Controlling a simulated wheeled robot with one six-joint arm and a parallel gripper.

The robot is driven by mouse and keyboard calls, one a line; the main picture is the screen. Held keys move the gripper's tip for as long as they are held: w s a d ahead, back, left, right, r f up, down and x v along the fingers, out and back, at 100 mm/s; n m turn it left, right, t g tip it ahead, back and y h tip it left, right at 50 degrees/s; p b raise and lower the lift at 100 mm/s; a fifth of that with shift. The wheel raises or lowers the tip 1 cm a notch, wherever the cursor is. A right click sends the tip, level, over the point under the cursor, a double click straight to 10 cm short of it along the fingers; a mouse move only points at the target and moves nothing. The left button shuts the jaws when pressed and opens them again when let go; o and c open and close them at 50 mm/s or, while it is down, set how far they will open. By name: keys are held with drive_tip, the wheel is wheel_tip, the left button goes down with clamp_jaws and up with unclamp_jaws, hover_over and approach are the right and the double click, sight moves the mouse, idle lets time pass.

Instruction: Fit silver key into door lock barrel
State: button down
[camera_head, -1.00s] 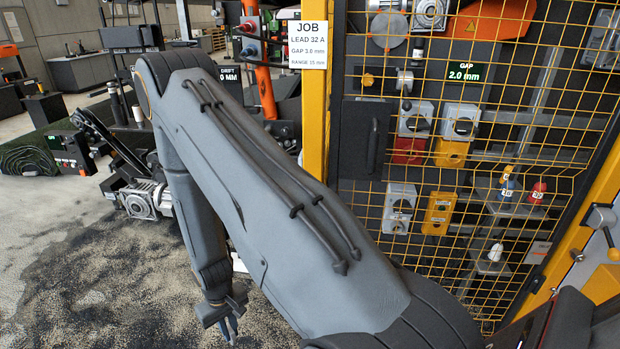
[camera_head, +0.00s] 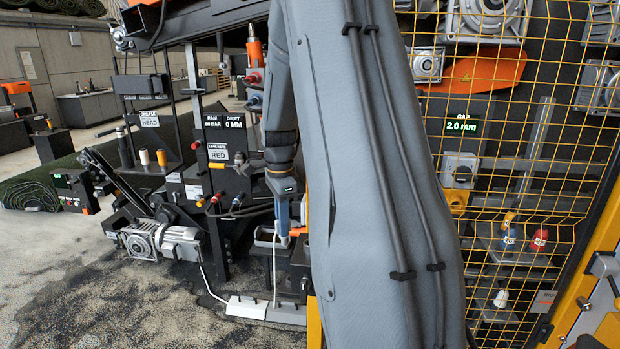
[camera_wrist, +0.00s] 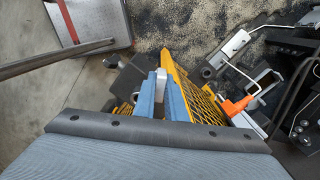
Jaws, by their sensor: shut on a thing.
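My gripper (camera_head: 284,240) hangs pointing down at the end of my arm, left of the caged door. In the wrist view my gripper (camera_wrist: 162,98) has two blue jaws close together. A small pale silver piece (camera_wrist: 161,78) shows between their tips. It fits the silver key, but its shape is mostly hidden by the jaws. I cannot make out the door lock barrel. My arm covers the door's left part in the head view.
The yellow mesh door (camera_head: 540,150) fills the right, with a "2.0 mm" display (camera_head: 461,126) behind it. A dark machine panel (camera_head: 217,140) with coloured knobs stands behind my gripper. A grey motor (camera_head: 150,243) sits on the left. Open floor (camera_head: 90,290) lies at front left.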

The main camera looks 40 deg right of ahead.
drive_tip(key=s+d+r+m, duration=0.2)
drive_tip(key=r+m, duration=0.1)
drive_tip(key=r, duration=0.3)
drive_tip(key=s+d+r+m+p, duration=0.1)
drive_tip(key=s+d+r+m, duration=0.2)
drive_tip(key=r, duration=0.4)
drive_tip(key=shift+s, duration=0.2)
drive_tip(key=shift+a, duration=0.1)
wheel_tip(320, 180, down, 10)
drive_tip(key=b, duration=0.3)
drive_tip(key=shift+b, duration=0.4)
drive_tip(key=shift+p, duration=0.75)
idle(1.2)
drive_tip(key=shift+f+b, duration=0.85)
drive_tip(key=shift+f, duration=1.2)
drive_tip(key=c, duration=1.7)
unclamp_jaws()
drive_tip(key=shift+c, duration=0.2)
